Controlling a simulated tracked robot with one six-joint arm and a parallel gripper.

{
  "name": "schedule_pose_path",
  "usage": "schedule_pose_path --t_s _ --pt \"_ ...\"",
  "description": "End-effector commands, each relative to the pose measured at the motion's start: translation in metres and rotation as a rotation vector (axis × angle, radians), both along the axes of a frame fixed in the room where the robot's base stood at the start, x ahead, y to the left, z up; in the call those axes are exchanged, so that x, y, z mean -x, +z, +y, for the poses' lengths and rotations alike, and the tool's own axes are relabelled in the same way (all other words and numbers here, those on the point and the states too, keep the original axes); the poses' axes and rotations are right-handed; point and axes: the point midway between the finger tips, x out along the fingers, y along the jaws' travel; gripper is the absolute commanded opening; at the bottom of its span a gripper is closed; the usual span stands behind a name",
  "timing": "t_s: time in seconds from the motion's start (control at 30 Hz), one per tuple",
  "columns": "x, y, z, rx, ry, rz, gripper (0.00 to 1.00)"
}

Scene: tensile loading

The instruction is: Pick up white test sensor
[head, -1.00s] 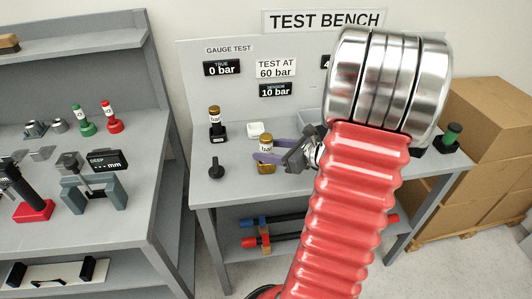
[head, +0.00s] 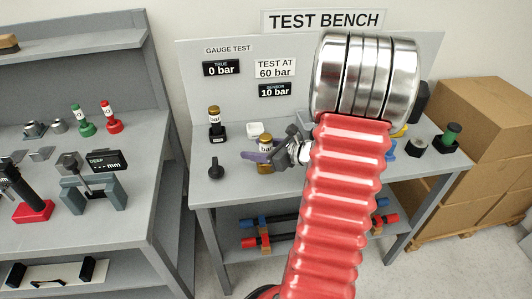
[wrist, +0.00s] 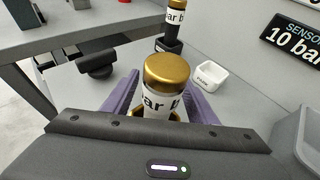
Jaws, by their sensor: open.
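A sensor with a gold cap and a white "bar" label (head: 265,144) stands on the test bench. It also shows close up in the wrist view (wrist: 160,104). My gripper (head: 262,156) is open, with one purple finger on each side of this sensor. In the wrist view, my gripper (wrist: 160,88) has its fingers apart around it; the wrist body hides the sensor's lower part. I cannot tell if a finger touches it. A second gold-capped sensor (head: 214,116) with a white label stands behind in a black base; it shows in the wrist view (wrist: 175,16).
A small white tray (wrist: 208,76) lies behind the near sensor to the right. A black knob-like part (head: 215,170) stands to its left. A grey bin (wrist: 300,135) is at the right in the wrist view.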

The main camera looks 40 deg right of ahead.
Motion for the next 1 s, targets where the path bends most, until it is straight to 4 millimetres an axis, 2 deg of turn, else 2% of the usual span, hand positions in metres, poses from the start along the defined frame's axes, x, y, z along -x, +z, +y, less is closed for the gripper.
schedule_pose_path --t_s 0.4,1.0 --pt "-0.0002 0.0003 0.0008 0.001 0.001 0.000 0.52" --pt "-0.0001 0.0004 0.0007 0.001 0.001 0.000 0.10"
